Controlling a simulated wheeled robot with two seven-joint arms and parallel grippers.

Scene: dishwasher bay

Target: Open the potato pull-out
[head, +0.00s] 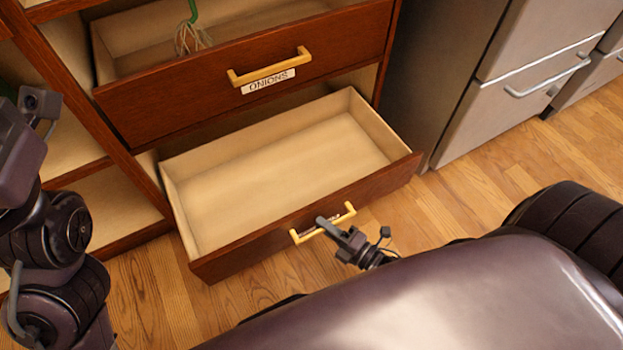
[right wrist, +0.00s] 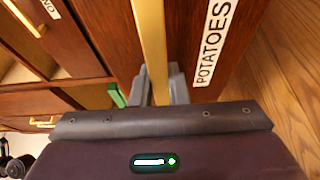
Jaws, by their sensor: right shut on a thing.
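The potato pull-out (head: 300,238) is the lower wooden drawer in the head view. It stands out from the cabinet, and its pale inside is empty. Its yellow handle (head: 340,220) is on the front. My right gripper (head: 325,222) is shut on this handle. In the right wrist view the yellow handle (right wrist: 151,50) runs between the fingers of my right gripper (right wrist: 158,85), beside the label POTATOES (right wrist: 212,42). My left arm shows at the left edge of the head view, but I cannot make out its fingers.
The onion drawer (head: 250,75), labelled ONIONS, is also out, above the potato pull-out, with something stringy and green-stemmed in it. Open shelves (head: 80,208) are at the left. Grey steel units (head: 500,80) stand at the right. Wooden floor (head: 470,190) is clear right of the drawer.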

